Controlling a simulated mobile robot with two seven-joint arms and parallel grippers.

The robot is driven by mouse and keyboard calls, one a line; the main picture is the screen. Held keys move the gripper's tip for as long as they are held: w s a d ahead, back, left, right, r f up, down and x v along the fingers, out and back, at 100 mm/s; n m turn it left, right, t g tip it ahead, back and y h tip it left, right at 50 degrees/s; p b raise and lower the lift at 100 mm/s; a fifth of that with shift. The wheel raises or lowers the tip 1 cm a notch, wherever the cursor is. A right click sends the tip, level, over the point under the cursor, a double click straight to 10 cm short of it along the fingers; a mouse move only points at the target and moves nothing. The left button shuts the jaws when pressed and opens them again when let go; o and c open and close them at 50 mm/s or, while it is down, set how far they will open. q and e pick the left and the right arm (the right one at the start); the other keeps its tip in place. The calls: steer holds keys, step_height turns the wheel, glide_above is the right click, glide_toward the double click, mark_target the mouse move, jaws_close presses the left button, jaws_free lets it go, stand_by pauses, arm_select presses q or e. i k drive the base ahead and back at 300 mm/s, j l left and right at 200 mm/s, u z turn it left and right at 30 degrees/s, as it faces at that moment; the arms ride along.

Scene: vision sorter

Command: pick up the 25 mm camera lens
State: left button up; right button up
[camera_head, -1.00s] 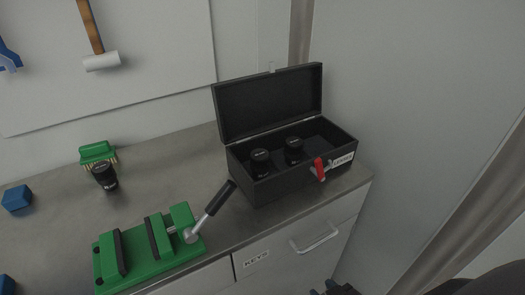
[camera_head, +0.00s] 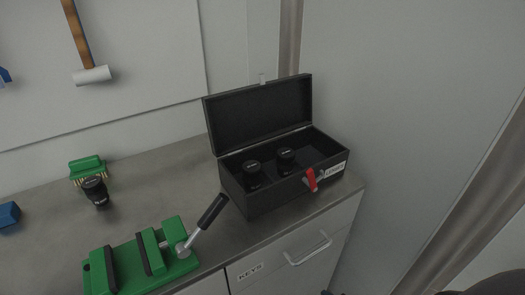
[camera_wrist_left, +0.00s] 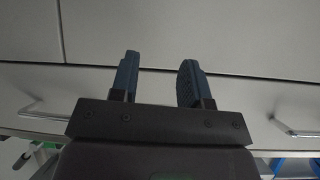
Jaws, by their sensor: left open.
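Three black camera lenses show in the head view. One lens (camera_head: 95,191) stands on the counter in front of a green brush. Two more, a left lens (camera_head: 253,174) and a right lens (camera_head: 286,160), stand inside the open black case (camera_head: 262,201). The markings on their tops are too small to read, so I cannot tell which is the 25 mm one. My left gripper (camera_wrist_left: 158,75) is open and empty in the left wrist view, facing pale drawer fronts, with no lens in sight there. My right gripper does not show.
A green vise (camera_head: 146,262) with a black-handled lever stands at the counter's front, left of the case. A green brush (camera_head: 87,166) and a blue block (camera_head: 8,214) lie farther left. A hammer (camera_head: 91,75) hangs on the wall panel. The counter's middle (camera_head: 150,190) is clear.

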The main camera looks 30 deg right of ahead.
mark_target(94, 188)
steer(key=k+j+u, duration=0.15)
steer(key=j, duration=0.35)
steer(key=k+j+u, duration=0.15)
steer(key=j, duration=0.4)
steer(key=k+j+u, duration=0.15)
steer(key=j, duration=0.4)
steer(key=j+u, duration=0.15)
steer(key=j, duration=0.45)
steer(key=k, duration=0.05)
